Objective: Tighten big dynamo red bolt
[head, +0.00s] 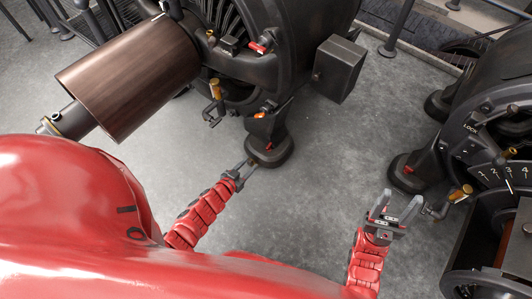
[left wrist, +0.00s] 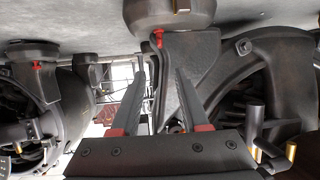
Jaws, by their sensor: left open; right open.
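The big dynamo (head: 225,65) is a dark machine at the top middle of the head view, with a rounded foot (head: 270,152) on the floor. A small red bolt (head: 268,146) sits low on that foot; it also shows in the left wrist view (left wrist: 158,38). A larger red piece (head: 258,47) is higher on the housing. My left gripper (head: 247,168) is open and empty in front of the foot; I cannot tell whether it touches. In the left wrist view, the red bolt lies beyond its fingertips. My right gripper (head: 396,205) is open and empty.
A brown roller (head: 130,82) juts left from the big dynamo. A crank handle (head: 215,90) hangs above the foot. Another machine (head: 500,140) stands at the right, its brass-ended crank (head: 460,193) near my right gripper. Bare grey floor (head: 340,150) lies between the machines.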

